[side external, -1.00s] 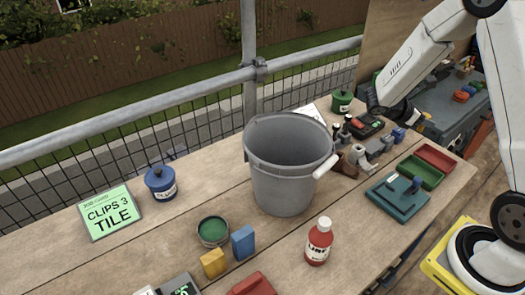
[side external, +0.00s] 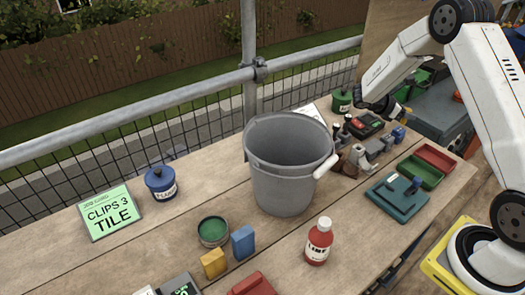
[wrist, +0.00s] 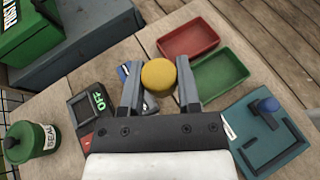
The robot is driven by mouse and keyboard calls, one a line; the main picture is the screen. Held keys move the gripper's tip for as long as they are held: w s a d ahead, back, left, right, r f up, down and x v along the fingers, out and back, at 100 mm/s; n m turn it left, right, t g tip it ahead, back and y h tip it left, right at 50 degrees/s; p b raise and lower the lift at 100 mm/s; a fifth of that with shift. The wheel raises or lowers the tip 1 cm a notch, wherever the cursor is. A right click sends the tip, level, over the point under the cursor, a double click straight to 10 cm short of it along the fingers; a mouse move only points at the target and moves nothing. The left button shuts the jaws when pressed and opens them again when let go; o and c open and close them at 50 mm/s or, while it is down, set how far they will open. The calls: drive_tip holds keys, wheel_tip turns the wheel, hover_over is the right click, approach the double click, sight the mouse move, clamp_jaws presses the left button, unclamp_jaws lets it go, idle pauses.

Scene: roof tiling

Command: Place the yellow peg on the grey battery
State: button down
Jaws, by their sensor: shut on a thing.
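The yellow peg (wrist: 158,75) shows in the wrist view as a round yellow top between my gripper's two fingers. My gripper (wrist: 158,70) is shut on it. In the side view my gripper (side external: 385,106) is above the far right part of the table, and the peg cannot be made out there. A grey piece (side external: 374,146) on the table below and left of my gripper may be the grey battery; I cannot tell for sure. In the wrist view the area under the peg is mostly hidden by the peg and fingers.
A red tray (wrist: 188,38) and a green tray (wrist: 220,75) lie right of the peg. A teal plate (wrist: 265,135) with a blue knob is nearer. A dark device (wrist: 92,108) and green pot (wrist: 32,142) lie left. A grey bucket (side external: 285,185) stands mid-table.

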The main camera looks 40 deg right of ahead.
drive_tip(key=shift+w+d+f, duration=0.45)
drive_tip(key=shift+w+f, duration=0.2)
drive_tip(key=shift+f, duration=0.25)
drive_tip(key=shift+w+d+f, duration=0.45)
drive_tip(key=shift+w+f, duration=0.2)
drive_tip(key=shift+f, duration=0.25)
drive_tip(key=shift+w+d+f, duration=0.45)
drive_tip(key=shift+w+f, duration=0.2)
drive_tip(key=shift+f, duration=0.25)
drive_tip(key=shift+w+d+f, duration=0.1)
drive_tip(key=shift+f, duration=0.15)
drive_tip(key=shift+w+f, duration=0.1)
drive_tip(key=shift+f, duration=1.5)
drive_tip(key=shift+f, duration=0.15)
drive_tip(key=shift+c, duration=1.6)
unclamp_jaws()
drive_tip(key=shift+r, duration=0.2)
drive_tip(key=v, duration=1.2)
